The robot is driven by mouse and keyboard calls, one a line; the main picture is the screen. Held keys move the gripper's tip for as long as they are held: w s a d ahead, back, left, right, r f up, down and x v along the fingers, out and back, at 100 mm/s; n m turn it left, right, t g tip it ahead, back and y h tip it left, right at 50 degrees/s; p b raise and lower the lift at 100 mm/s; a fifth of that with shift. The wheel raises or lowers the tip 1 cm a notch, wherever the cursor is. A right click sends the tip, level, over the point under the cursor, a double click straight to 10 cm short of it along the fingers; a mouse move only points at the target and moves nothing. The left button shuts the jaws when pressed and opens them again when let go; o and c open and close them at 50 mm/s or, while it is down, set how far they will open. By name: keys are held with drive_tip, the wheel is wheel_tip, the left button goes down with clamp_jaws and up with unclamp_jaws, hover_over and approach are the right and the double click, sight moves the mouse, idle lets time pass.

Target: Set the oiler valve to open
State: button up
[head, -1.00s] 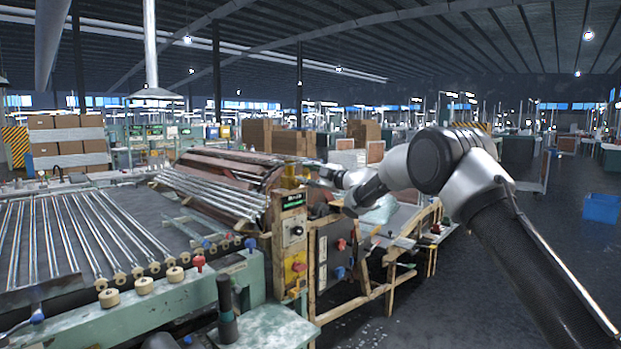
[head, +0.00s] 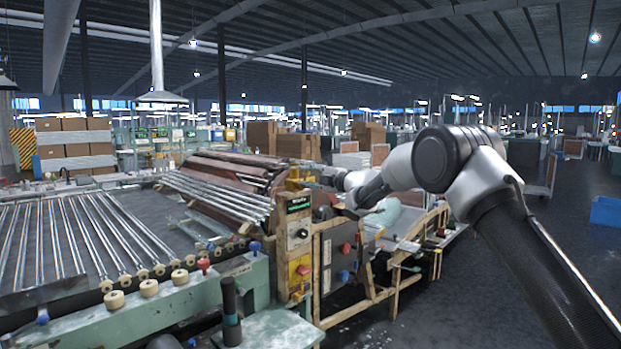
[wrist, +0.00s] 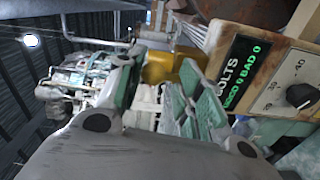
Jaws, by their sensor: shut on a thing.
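The oiler is an amber-yellow body (wrist: 160,66) beside the control box in the wrist view. In the head view it is a small yellow patch (head: 296,182) on top of the box's far side. My gripper (wrist: 158,74) has its two green-padded fingers at the oiler, one on either side of it in the picture. It is shut on a small part there, which I take to be the oiler valve. The fingers mostly hide that part, and its setting cannot be read. In the head view my gripper (head: 322,180) is small, at the oiler's right.
The control box (head: 299,232) has a green display and a black knob (wrist: 301,95), close to my right finger. A panel (head: 340,257) with red and blue knobs stands right of it. Glass tubes (head: 100,235) lie on the machine at left. Open floor is at right.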

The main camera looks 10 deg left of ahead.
drive_tip(key=o, duration=0.9)
drive_tip(key=shift+f, duration=0.1)
drive_tip(key=shift+o, duration=0.7)
drive_tip(key=shift+f, duration=0.3)
drive_tip(key=shift+d, duration=0.15)
drive_tip(key=shift+s+d+f, duration=0.15)
drive_tip(key=shift+s+d, duration=0.05)
drive_tip(key=shift+d, duration=0.05)
drive_tip(key=shift+c, duration=0.2)
drive_tip(key=shift+s+f, duration=0.1)
drive_tip(key=shift+s, duration=0.15)
drive_tip(key=shift+o, duration=0.2)
drive_tip(key=r+v, duration=0.1)
drive_tip(key=v, duration=1)
drive_tip(key=shift+r, duration=0.2)
